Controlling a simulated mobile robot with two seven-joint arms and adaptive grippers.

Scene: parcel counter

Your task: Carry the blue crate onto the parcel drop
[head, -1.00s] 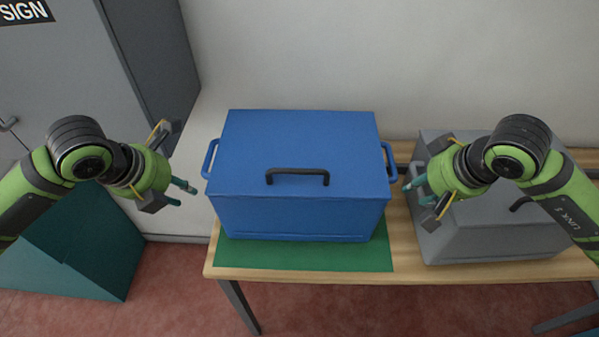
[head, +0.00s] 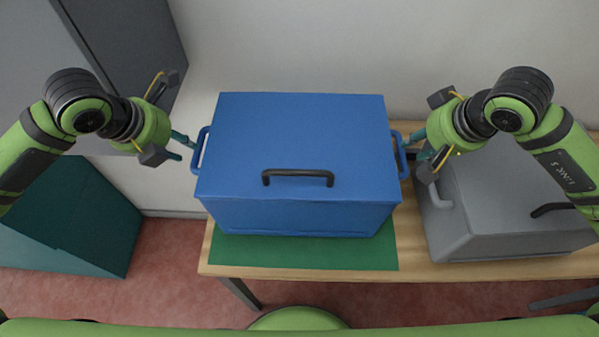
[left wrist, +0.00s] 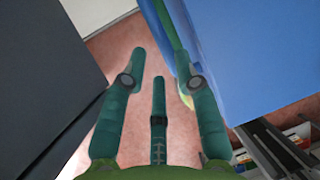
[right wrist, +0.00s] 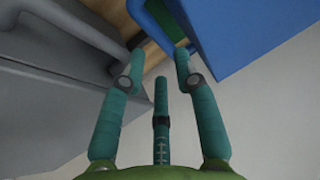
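The blue crate (head: 290,130), with a black handle on its lid and a blue handle at each end, sits on a green mat (head: 300,256) on the wooden table. My left gripper (head: 187,143) is at the crate's left handle; in the left wrist view (left wrist: 157,62) its fingers are spread, the handle near the right finger. My right gripper (head: 412,140) is at the right handle; in the right wrist view (right wrist: 160,60) its fingers are apart, with the blue handle just beyond and between the tips. I cannot tell which thing is the parcel drop.
A grey crate (head: 490,225) stands on the table (head: 420,273) close to the right of the blue crate. A teal box (head: 80,220) is on the floor at the left, below a grey cabinet (head: 130,45). A wall is behind.

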